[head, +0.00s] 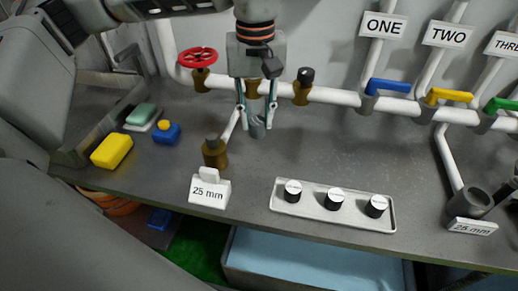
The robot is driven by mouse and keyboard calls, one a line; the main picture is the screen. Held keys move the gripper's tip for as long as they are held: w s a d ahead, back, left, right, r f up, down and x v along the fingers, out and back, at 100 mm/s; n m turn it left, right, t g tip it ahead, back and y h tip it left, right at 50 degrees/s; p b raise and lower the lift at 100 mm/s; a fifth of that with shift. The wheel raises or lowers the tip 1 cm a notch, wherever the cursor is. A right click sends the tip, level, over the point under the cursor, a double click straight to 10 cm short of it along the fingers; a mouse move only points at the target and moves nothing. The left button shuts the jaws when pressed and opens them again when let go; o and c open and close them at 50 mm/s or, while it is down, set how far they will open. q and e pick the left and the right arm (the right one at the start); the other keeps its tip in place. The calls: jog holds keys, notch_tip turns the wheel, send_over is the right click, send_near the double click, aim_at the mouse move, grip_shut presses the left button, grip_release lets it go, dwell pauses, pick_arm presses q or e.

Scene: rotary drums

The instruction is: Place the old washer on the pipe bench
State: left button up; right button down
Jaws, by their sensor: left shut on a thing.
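My left gripper (257,118) comes down from the top centre, in front of the wall pipe. Its fingers are shut on a small grey round piece, the old washer (257,131), though its shape is partly hidden by the fingers. It appears held above the pipe bench (330,150), a dark grey worktop. A brass fitting (215,153) with a pipe end stands on the bench to the left of the gripper, behind a "25 mm" sign (209,191). My right gripper is not clearly visible.
A tray with black-and-silver knobs (333,221) lies at the front. Valves with red (197,56), blue (388,86) and yellow (450,96) handles line the pipe. A yellow sponge (111,151) lies left. A grey cup-like fitting (469,203) stands right. The bench middle is clear.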

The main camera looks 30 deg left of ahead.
pick_arm(q)
notch_tip(320, 180, down, 10)
jog(key=shift+r, duration=0.25)
jog(key=shift+f+b, duration=0.1)
jog(key=shift+b, duration=0.2)
jog(key=o, duration=1)
jog(key=shift+f, duration=0.1)
notch_tip(320, 180, up, 12)
jog(key=shift+r+p, duration=0.2)
jog(key=shift+p, duration=0.2)
jog(key=shift+s, duration=0.1)
